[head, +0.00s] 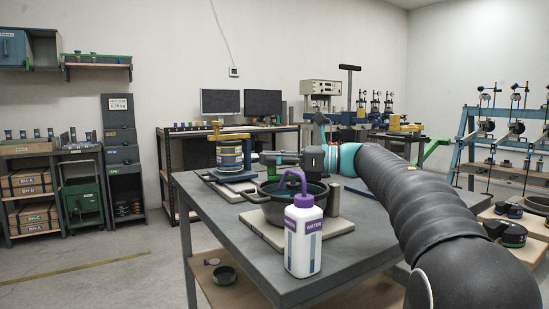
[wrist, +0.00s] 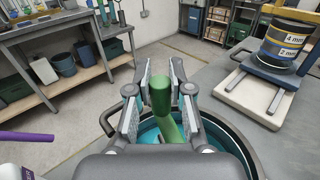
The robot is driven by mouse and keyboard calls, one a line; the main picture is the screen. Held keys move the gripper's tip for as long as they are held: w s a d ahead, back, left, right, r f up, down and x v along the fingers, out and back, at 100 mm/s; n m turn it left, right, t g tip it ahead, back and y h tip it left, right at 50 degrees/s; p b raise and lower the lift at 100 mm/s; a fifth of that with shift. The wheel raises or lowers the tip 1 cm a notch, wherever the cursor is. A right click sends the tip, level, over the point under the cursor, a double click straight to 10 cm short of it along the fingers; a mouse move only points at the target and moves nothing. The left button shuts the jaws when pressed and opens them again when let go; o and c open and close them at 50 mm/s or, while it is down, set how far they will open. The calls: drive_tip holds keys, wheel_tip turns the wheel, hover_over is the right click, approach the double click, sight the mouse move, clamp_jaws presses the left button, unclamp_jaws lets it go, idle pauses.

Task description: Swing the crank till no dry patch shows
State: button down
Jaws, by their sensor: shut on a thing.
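My gripper (wrist: 162,80) is shut on an upright green crank handle (wrist: 160,98), with one finger pad on each side of it. In the head view my gripper (head: 275,158) reaches in over a dark pan (head: 262,226) on a pale board on the table. A lower green piece of the crank slants down into the pan. The pan's inside looks teal in the wrist view, but my gripper hides much of it, so I cannot tell whether a dry patch shows. A white bottle (head: 303,244) labelled WATER, with a purple bent spout, stands in front of the pan.
A banded tin (head: 229,154) stands on a board left of the pan; in the wrist view it (wrist: 287,42) reads 4 mm and 2 mm. The grey table's (head: 205,220) left front is bare. Dark round items (head: 512,234) lie at the right.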

drive_tip(key=n+g, duration=0.1)
drive_tip(key=g, duration=0.1)
drive_tip(key=s+n+g, duration=0.1)
drive_tip(key=g, duration=0.1)
drive_tip(key=n+g, duration=0.1)
drive_tip(key=g, duration=0.1)
drive_tip(key=shift+s+d+n, duration=0.3)
drive_tip(key=shift+d+n, duration=0.05)
drive_tip(key=shift+n, duration=0.05)
drive_tip(key=shift+s+d+n+g+h+b, duration=0.25)
drive_tip(key=shift+n+g+b, duration=0.25)
drive_tip(key=shift+n+g, duration=0.3)
drive_tip(key=shift+s+d+n+g+h+b, duration=0.15)
drive_tip(key=shift+n+g+h+b, duration=0.15)
drive_tip(key=shift+g, duration=0.35)
drive_tip(key=shift+s+n+g+h+b, duration=0.15)
drive_tip(key=shift+n+g+b, duration=0.15)
drive_tip(key=shift+g, duration=0.35)
